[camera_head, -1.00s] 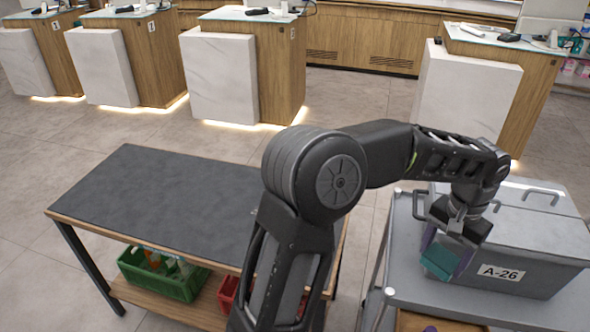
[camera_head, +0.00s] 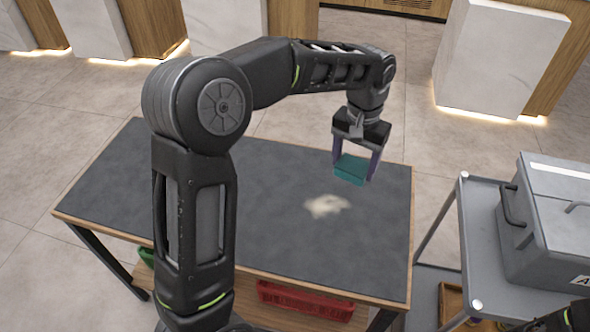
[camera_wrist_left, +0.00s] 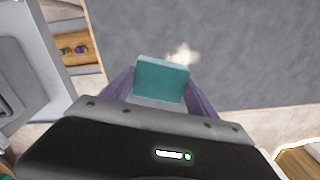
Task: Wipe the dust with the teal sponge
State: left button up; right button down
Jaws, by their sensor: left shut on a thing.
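The teal sponge (camera_head: 351,169) is held between the fingers of my left gripper (camera_head: 354,165), which is shut on it. It hangs above the right part of the dark table top (camera_head: 270,170), and I cannot tell the exact height. The pale dust patch (camera_head: 326,206) lies on the table, a little nearer and to the left of the sponge. In the left wrist view the sponge (camera_wrist_left: 161,80) sits between the purple fingers, and the dust (camera_wrist_left: 183,54) shows just beyond it. A bit of my right arm shows at the bottom right corner; its gripper is not visible.
A grey cart (camera_head: 476,215) with a grey lidded case (camera_head: 550,235) stands right of the table, with a gap between. Red (camera_head: 305,300) and green (camera_head: 147,257) crates sit on the table's lower shelf. The table top around the dust is clear.

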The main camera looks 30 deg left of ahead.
pick_arm(q)
jog(key=shift+d, duration=0.1)
jog(key=s+a+f+m, duration=0.3)
jog(key=a+f+m, duration=0.2)
jog(key=a+f, duration=0.4)
jog(key=shift+a+f+m+p, duration=0.4)
jog(key=shift+a+p, duration=0.05)
jog(key=shift+a, duration=0.8)
